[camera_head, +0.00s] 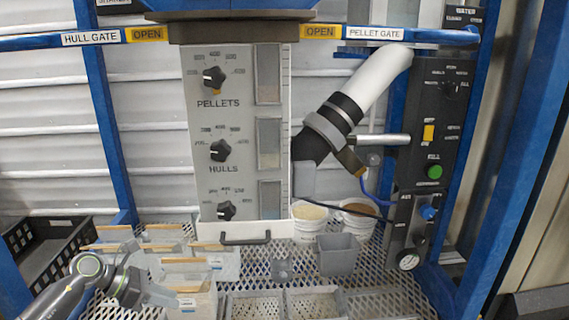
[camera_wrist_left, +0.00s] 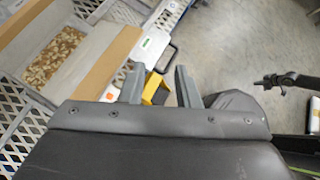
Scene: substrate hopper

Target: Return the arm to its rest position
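My left arm (camera_head: 85,265) comes in from the lower left of the head view, over the left end of the mesh bench. The fingers of its gripper cannot be made out there. In the left wrist view my left gripper (camera_wrist_left: 158,84) has its two grey fingers apart, with nothing held between them. A yellow and black object (camera_wrist_left: 156,90) shows beyond the gap, apparently lower down. My right arm and gripper are not in view.
The hopper panel (camera_head: 230,150) with three dials stands behind the mesh bench (camera_head: 385,292). Bins (camera_head: 338,254), buckets (camera_head: 309,228) and a black crate (camera_head: 45,250) are around it. Blue posts (camera_head: 515,150) flank the bench.

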